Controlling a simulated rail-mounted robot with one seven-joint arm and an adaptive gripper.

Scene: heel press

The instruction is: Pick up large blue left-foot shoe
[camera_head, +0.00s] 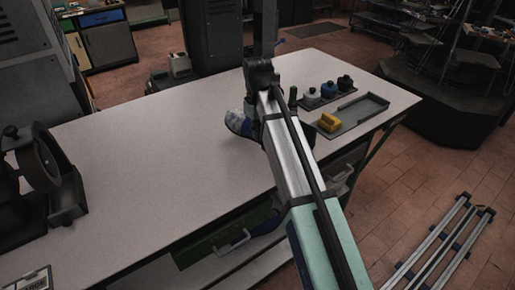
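A blue and grey shoe (238,122) stands on the pale workbench (150,130), just left of my arm. Its right part is hidden behind the arm, so I cannot tell left foot from right or judge its size. My arm crosses the bench from the lower right up to a dark joint above the shoe. My gripper is hidden behind the arm, and no fingertips show. I cannot tell whether it touches the shoe.
Right of the arm are a grey tray (366,107) with a yellow block (329,122) and several small dark and blue bottles (328,89). A dark machine (40,175) stands at the bench's left end. The bench's left middle is clear.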

